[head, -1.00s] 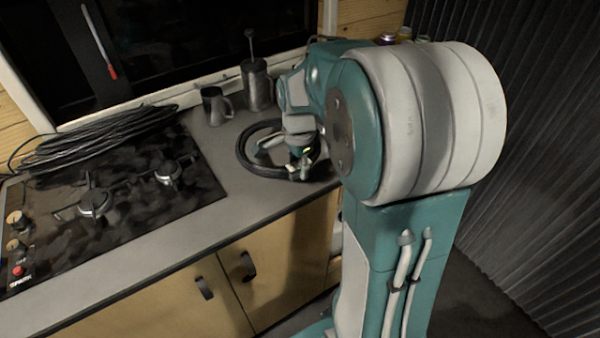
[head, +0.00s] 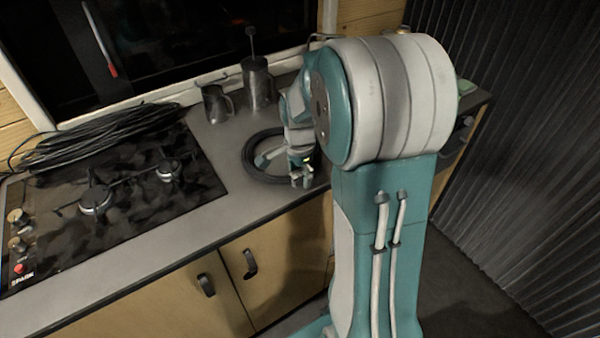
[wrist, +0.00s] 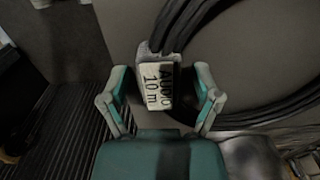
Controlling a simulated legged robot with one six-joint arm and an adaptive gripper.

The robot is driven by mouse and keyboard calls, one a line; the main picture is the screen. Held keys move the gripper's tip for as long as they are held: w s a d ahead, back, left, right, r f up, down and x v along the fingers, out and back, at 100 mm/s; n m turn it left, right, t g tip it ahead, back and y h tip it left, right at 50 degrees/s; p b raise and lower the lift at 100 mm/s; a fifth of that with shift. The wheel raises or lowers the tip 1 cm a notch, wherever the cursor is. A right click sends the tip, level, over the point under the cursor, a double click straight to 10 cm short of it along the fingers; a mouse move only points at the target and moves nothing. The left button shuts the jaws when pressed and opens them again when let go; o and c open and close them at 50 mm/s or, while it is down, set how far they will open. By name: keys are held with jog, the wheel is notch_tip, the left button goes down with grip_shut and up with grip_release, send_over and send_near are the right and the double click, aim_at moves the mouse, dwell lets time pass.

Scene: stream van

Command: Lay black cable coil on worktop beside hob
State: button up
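The black cable coil (head: 248,158) lies on the grey worktop (head: 228,157), right of the hob (head: 130,205) and apart from it. Its right side is partly hidden by my gripper (head: 301,178). In the wrist view, the coil (wrist: 265,112) shows as thick black strands with a pale tag (wrist: 157,86) reading "AUDIO 10m". The tag is between my gripper's two fingers (wrist: 160,100), with a gap on each side. The fingers are open, low over the coil near the worktop's front edge.
A larger heap of black cable (head: 100,138) lies along the back of the hob. A dark mug (head: 216,104) and a metal pot with a plunger (head: 257,85) stand behind the coil. Cabinet doors (head: 185,300) are below the front edge. A corrugated dark wall (head: 530,180) is at right.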

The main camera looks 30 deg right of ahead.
notch_tip(320, 180, up, 12)
jog(key=s+a+r+n+t, duration=0.2)
jog(key=s+a+n, duration=0.4)
jog(key=s+n, duration=0.2)
jog(key=s+a+r+n+t, duration=0.2)
jog(key=s+a+n+t, duration=0.1)
jog(key=s+a+n, duration=0.4)
jog(key=s+n, duration=0.2)
jog(key=shift+s+a+n+t, duration=0.15)
jog(key=shift+a+n+t, duration=0.1)
jog(key=shift+n+t, duration=0.05)
